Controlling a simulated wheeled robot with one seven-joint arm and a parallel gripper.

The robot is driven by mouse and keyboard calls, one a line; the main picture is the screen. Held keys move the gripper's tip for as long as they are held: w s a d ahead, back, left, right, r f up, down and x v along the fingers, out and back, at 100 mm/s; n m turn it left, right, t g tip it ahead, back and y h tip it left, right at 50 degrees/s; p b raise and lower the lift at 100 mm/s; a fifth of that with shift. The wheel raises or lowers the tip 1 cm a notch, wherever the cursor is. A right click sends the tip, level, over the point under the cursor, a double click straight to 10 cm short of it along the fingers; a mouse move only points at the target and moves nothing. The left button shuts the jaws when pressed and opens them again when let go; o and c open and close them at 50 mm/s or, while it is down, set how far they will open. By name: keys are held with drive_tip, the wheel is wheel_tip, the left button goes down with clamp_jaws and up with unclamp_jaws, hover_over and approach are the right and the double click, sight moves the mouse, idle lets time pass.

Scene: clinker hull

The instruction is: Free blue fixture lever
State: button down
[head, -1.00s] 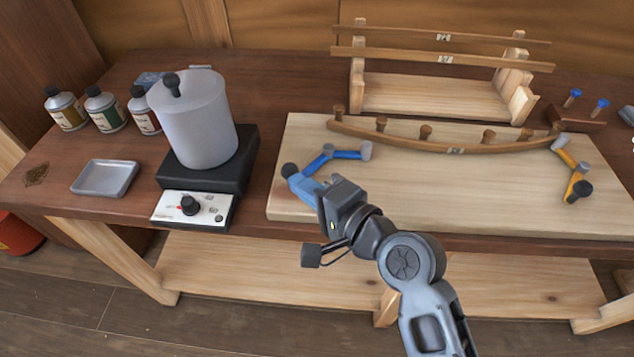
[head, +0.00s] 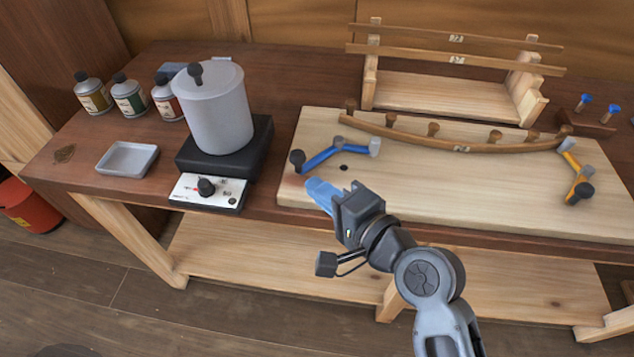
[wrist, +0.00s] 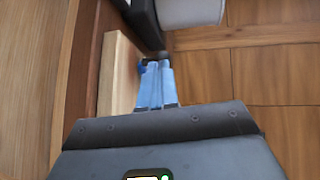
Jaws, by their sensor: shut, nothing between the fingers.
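The blue fixture lever (head: 322,157) lies at the left of the pale board (head: 400,205), with a black knob (head: 297,157) at its near left end. A blue arm runs from its grey joint to a grey pad (head: 375,146) by the left end of the curved wooden strip (head: 455,145). My gripper (head: 312,186) has blue fingers, shut and empty, just in front of and right of the knob, apart from it in the head view. In the wrist view the fingers (wrist: 157,82) point toward a dark shape, probably the knob, partly hidden.
A yellow lever (head: 574,170) stands at the board's right end. Left of the board is a hot plate (head: 225,150) with a lidded pot (head: 215,110). A wooden rack (head: 450,95) stands behind. A shallow tray (head: 127,158) and several bottles (head: 130,98) are farther left.

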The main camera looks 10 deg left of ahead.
drive_tip(key=s+d+r+b, duration=0.1)
drive_tip(key=s+d, duration=0.3)
drive_tip(key=s, duration=0.2)
drive_tip(key=shift+s+d+r, duration=0.15)
drive_tip(key=shift+s+r, duration=0.1)
drive_tip(key=shift+s, duration=0.15)
drive_tip(key=s+d+f+n+t+h, duration=0.1)
drive_tip(key=s+d+f+t+h, duration=0.2)
drive_tip(key=s+d, duration=0.4)
drive_tip(key=s+d+f+n+h, duration=0.1)
drive_tip(key=s+d+f+h, duration=0.35)
drive_tip(key=s+d, duration=0.3)
drive_tip(key=s+d+r+n+h, duration=0.2)
drive_tip(key=s+d+r+n, duration=0.1)
drive_tip(key=s, duration=0.4)
drive_tip(key=s+d+r+n+t+h, duration=0.1)
drive_tip(key=s+d+r+n+h, duration=0.1)
drive_tip(key=s+r, duration=0.3)
drive_tip(key=shift+s+d+r+n, duration=0.15)
drive_tip(key=shift+s+d+n, duration=0.4)
drive_tip(key=shift+s+n, duration=0.3)
